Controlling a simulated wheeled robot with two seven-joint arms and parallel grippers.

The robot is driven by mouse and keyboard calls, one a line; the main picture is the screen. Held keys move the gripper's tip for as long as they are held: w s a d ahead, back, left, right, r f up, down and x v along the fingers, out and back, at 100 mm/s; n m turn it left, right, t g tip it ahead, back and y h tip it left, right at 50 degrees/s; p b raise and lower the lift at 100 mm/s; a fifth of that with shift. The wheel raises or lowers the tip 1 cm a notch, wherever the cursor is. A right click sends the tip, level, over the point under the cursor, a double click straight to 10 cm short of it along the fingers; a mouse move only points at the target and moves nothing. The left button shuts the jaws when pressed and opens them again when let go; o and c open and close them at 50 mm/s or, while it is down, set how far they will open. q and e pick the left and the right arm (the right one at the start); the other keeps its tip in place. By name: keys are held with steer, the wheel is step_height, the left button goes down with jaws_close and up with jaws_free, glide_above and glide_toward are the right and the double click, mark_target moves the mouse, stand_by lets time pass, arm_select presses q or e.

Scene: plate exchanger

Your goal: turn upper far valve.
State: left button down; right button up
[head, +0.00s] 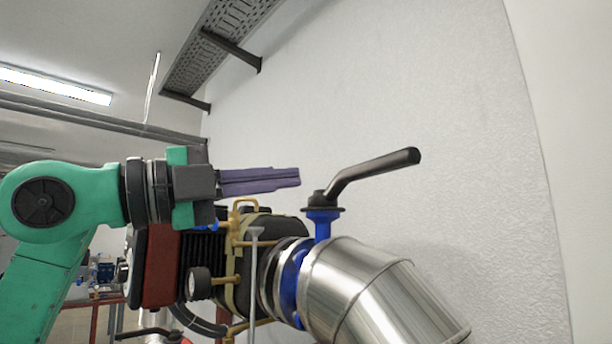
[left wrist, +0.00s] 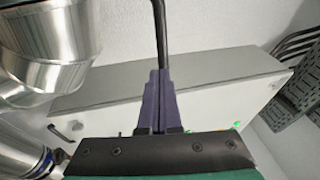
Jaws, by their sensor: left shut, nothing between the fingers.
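The upper valve has a black lever (head: 380,168) that rises to the right from a blue stem (head: 322,224) above the pipe. My left gripper (head: 297,177) is shut and empty, its purple fingers pointing right toward the lever's lower end. In the head view a small gap shows between the fingertips and the lever. In the left wrist view the fingertips (left wrist: 158,72) line up with the black lever (left wrist: 160,30), which runs up out of the picture; I cannot tell there whether they touch. My right gripper is not in view.
A shiny metal pipe (head: 385,295) bends to the lower right under the valve; its curve also fills the upper left of the left wrist view (left wrist: 50,40). A dark machine with a gauge (head: 199,285) and yellow tubes (head: 243,240) lies below my gripper. The white wall is behind.

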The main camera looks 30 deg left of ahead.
arm_select(q)
steer(key=p, duration=0.3)
glide_toward(377, 166)
steer(key=p+x, duration=0.2)
steer(key=x, duration=0.1)
steer(key=p+x, duration=0.2)
steer(key=x, duration=0.1)
steer(key=shift+w+a+r, duration=0.1)
steer(key=shift+r, duration=0.15)
steer(key=shift+w+d, duration=0.25)
steer(key=shift+d+f, duration=0.1)
steer(key=shift+d, duration=0.05)
